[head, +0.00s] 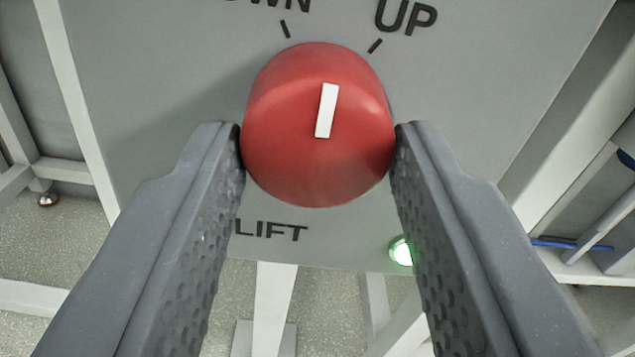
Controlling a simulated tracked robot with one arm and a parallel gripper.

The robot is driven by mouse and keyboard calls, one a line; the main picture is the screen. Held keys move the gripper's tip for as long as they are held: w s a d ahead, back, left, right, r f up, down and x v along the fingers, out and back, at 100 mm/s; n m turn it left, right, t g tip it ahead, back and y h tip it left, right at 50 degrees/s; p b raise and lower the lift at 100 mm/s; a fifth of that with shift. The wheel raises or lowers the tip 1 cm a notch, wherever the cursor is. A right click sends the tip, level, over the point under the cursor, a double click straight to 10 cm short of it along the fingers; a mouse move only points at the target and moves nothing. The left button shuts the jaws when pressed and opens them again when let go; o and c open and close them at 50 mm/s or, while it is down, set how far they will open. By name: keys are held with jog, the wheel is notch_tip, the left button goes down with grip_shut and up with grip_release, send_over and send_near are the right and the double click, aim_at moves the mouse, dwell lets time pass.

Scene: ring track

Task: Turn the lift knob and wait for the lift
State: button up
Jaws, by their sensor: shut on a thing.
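A red round lift knob (285,150) with a white pointer line (327,110) sits on a grey panel (170,60). The pointer tilts slightly right of straight up, between the tick under the cut-off "DOWN" label (268,5) and the tick under "UP" (406,16). My gripper (318,145) is shut on the knob, one finger touching each side. A "LIFT" label (271,231) is below the knob. A green light (401,250) glows at the panel's lower edge, partly hidden by my right finger. The lift itself cannot be made out.
White frame posts (272,310) stand below the panel, with more white beams at left and right (575,150). The floor (60,250) is speckled grey. A small shiny round thing (47,199) is by the left frame. A blue strip (570,245) shows at right.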

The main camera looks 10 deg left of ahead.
jog(key=n+b, duration=0.1)
jog(key=n, duration=0.4)
jog(key=shift+n, duration=0.3)
dwell(0.4)
jog(key=o, duration=1)
jog(key=shift+s, duration=0.1)
jog(key=shift+s+d, duration=0.25)
jog(key=shift+s, duration=0.25)
jog(key=p+v, duration=0.3)
jog(key=v, duration=0.9)
jog(key=shift+s, duration=0.25)
